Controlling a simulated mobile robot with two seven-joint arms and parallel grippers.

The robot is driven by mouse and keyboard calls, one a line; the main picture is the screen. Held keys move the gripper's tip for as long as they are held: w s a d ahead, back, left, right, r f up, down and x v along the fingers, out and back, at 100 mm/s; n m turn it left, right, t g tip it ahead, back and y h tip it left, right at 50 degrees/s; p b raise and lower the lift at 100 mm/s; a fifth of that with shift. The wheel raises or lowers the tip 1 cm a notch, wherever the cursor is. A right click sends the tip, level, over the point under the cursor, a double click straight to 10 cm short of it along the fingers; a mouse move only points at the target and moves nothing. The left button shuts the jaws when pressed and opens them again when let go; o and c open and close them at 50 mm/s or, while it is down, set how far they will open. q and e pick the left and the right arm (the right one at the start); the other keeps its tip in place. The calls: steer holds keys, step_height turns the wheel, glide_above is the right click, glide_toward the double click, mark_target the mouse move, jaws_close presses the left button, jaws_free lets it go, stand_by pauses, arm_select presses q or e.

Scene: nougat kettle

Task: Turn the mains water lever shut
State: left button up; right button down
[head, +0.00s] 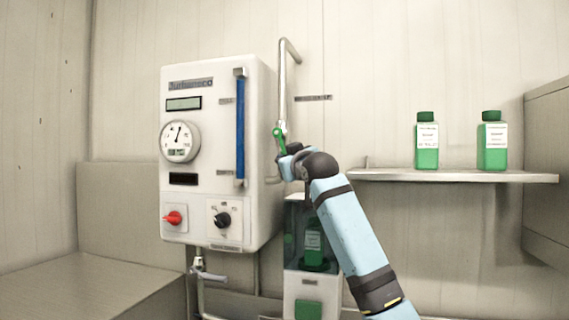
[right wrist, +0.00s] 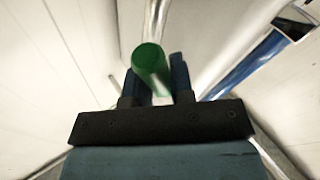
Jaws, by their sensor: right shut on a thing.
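The green lever (head: 279,139) sits on the bent metal pipe (head: 283,85) at the right side of the white kettle cabinet. Its handle slants, with the upper end leaning left. My right gripper (head: 284,158) is at the lever's lower part, partly hidden by its own wrist. In the right wrist view, the round end of the green lever (right wrist: 150,62) stands between the two dark fingers of my right gripper (right wrist: 155,82), which is shut on it. My left gripper is not in view.
The white cabinet (head: 190,215) carries a gauge, a red knob and a black knob, close left of my gripper. Two green bottles stand on the right shelf (head: 460,176).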

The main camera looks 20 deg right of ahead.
steer(key=d+r+n+g, duration=0.1)
steer(key=s+d+n+g, duration=0.1)
steer(key=n, duration=0.1)
steer(key=shift+s+r, duration=0.15)
steer(key=shift+r, duration=0.2)
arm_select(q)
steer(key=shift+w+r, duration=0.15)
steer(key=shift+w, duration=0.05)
arm_select(e)
steer(key=shift+s+d+r+n+g+h, duration=0.25)
steer(key=shift+r+n+g+h, duration=0.25)
steer(key=shift+r+n+g, duration=0.4)
steer(key=shift+s+d+r+n+g+h, duration=0.25)
steer(key=shift+r+n+g+h, duration=0.25)
steer(key=shift+r+n+g, duration=0.4)
steer(key=shift+s+d+r+n+g+h, duration=0.15)
steer(key=shift+d+r+n+g+h, duration=0.3)
steer(key=shift+r+n+g, duration=0.5)
steer(key=shift+a, duration=0.1)
steer(key=c, duration=1)
jaws_free()
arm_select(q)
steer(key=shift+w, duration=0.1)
